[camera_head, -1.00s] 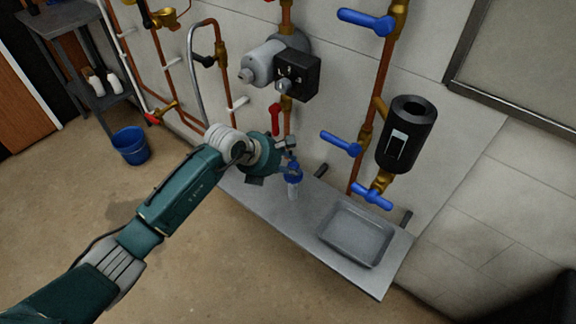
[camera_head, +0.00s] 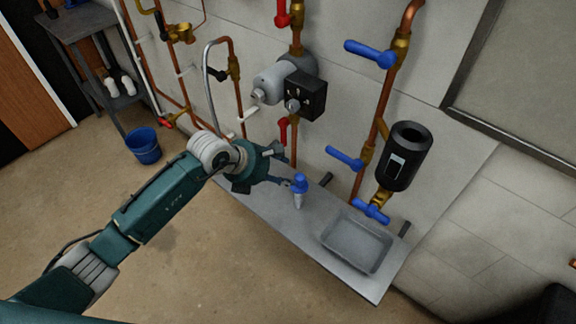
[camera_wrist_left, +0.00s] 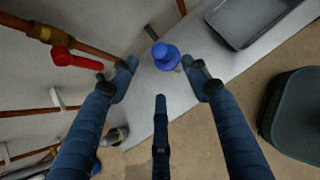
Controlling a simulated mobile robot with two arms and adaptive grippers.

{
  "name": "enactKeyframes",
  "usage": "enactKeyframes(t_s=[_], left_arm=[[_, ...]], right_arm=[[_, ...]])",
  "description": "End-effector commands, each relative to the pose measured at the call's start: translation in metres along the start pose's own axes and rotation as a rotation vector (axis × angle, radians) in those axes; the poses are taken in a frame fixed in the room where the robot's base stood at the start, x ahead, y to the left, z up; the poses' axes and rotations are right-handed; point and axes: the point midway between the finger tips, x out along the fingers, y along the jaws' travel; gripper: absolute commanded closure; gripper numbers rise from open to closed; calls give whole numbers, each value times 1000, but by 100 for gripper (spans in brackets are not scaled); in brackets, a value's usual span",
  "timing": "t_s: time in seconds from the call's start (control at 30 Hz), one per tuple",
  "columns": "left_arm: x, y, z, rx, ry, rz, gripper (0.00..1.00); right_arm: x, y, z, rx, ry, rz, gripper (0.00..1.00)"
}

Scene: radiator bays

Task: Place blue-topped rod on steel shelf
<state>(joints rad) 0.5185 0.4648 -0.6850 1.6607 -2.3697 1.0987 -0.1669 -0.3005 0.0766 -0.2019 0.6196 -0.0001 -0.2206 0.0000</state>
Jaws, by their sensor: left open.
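The blue-topped rod (camera_head: 299,190) stands upright on the steel shelf (camera_head: 268,218), left of the grey tray. Its blue top (camera_wrist_left: 165,55) shows in the left wrist view, beyond and between the fingertips. My left gripper (camera_head: 284,169) is just left of and behind the rod's top in the head view. Its fingers are spread, with nothing between them (camera_wrist_left: 163,76), and a gap shows to either side of the rod. The rod's lower part is hidden from the wrist camera. My right gripper is not in view.
A grey tray (camera_head: 357,241) sits on the shelf's right part. Copper pipes with blue valve handles (camera_head: 370,53), a pump (camera_head: 295,85) and a black cylinder (camera_head: 404,156) are on the wall above. A blue bucket (camera_head: 143,146) stands on the floor at left.

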Motion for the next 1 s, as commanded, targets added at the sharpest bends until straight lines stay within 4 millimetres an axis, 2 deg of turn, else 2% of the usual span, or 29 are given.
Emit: enactKeyframes(t_s=[0.03,0.1,0.27,0.53,0.67,0.77,0.8,0.87,0.93,1.0], left_arm=[[-12,0,3,1,1,1,52],[-20,0,2,1,0,1,52],[-28,0,0,0,1,0,52],[-28,-1,-1,-5,-1,-4,52],[-15,-18,-7,-108,-28,-83,52],[5,-46,-12,-335,-93,-223,52],[14,-57,-13,-463,-129,-285,52],[26,-65,-17,-691,-189,-368,52],[40,-63,-26,-981,-262,-433,52],[54,-50,-48,-1286,-328,-460,52]], right_arm=[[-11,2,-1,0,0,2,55],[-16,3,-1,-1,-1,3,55],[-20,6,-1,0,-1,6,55],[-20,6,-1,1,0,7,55],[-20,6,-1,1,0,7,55],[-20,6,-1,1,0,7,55],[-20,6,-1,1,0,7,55],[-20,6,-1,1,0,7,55],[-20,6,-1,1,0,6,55],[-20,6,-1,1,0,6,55]])
